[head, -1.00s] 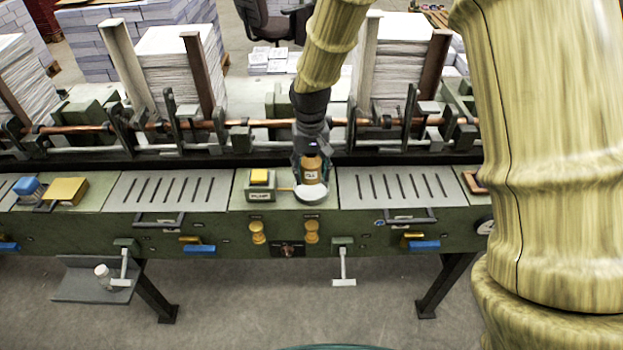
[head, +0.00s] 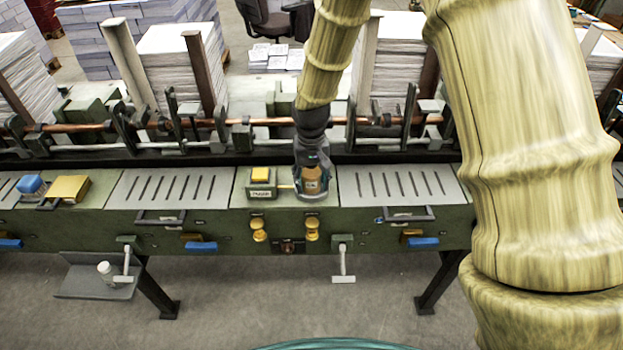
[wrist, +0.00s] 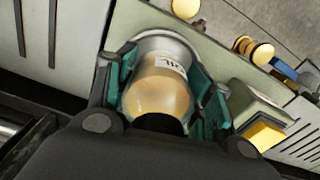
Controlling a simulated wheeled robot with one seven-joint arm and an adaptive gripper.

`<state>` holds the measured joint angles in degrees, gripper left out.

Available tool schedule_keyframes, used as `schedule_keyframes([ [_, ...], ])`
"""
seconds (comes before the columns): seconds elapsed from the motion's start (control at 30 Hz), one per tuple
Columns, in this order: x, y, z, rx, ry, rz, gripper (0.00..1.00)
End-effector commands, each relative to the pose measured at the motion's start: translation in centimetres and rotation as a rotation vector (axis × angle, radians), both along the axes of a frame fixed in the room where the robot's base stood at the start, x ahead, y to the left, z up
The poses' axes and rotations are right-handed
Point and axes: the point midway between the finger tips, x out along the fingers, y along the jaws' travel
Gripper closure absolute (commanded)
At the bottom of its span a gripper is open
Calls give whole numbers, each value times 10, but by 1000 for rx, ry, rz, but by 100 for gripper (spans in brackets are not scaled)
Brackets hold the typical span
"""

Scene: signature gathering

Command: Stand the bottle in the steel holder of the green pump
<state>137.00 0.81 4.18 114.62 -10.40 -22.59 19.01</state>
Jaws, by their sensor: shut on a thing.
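The amber bottle (head: 312,180) with a white label is upright on the right of the green pump (head: 262,185). My gripper (head: 311,188) is around it from above, shut on it. In the wrist view the bottle (wrist: 158,95) lies between the two teal-padded fingers of my gripper (wrist: 165,85). The steel holder (wrist: 172,42) shows as a round grey rim around the bottle's far end. The bottle's base looks to be inside that rim; its depth is hidden. In the head view the holder is mostly covered by my gripper.
Slotted grey plates (head: 398,185) flank the pump on the machine's front deck. Yellow knobs (head: 258,228) sit on the front face below. A small white bottle (head: 106,272) stands on a low shelf (head: 80,285). Paper stacks (head: 176,70) stand behind.

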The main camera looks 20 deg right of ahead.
Motion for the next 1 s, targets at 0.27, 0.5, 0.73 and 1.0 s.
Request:
schedule_keyframes([
  [0.27, -4, 0, -11, -2, 10, 1, 77],
  [0.5, -6, 0, -13, -1, 14, 1, 27],
  [0.73, -7, -1, -14, -1, 16, 1, 27],
  [1.0, -6, -1, -4, -1, 14, 1, 27],
])
